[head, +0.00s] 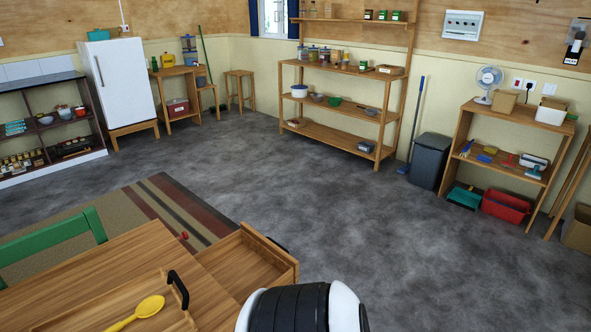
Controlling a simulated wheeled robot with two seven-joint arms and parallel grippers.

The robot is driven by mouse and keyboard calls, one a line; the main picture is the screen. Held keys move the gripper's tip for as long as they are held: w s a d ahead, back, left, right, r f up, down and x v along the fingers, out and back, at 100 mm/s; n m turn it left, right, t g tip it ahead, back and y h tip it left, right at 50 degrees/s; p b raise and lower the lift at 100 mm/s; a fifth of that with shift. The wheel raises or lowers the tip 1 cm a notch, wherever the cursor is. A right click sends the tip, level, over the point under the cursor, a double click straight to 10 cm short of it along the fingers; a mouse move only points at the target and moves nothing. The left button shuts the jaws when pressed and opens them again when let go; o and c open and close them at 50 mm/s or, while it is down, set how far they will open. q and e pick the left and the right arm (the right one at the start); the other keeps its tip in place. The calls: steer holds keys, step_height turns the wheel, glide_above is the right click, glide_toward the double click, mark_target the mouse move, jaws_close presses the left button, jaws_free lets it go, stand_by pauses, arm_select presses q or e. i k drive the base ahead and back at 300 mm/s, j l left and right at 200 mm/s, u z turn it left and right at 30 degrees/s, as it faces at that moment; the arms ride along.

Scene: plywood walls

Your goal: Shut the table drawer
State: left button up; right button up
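The wooden table (120,255) fills the lower left of the head view. Its drawer (245,262) stands open, sticking out past the table's right edge. The drawer's inside that I can see looks empty. Neither of my grippers shows.
A wooden tray with a black handle (178,288) and a yellow spoon (137,313) are on the table. A green chair (55,237) stands at its far left side, over a striped rug (150,212). The grey floor (400,240) right of the drawer is clear.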

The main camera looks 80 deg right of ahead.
mark_target(245, 261)
steer(key=k+l+z, duration=0.25)
steer(key=l, duration=0.25)
steer(key=l+z, duration=0.2)
steer(key=l, duration=0.3)
steer(key=l+z, duration=0.25)
steer(key=l, duration=0.3)
steer(key=k+l, duration=0.1)
steer(key=l, duration=1.8)
steer(key=k, duration=0.65)
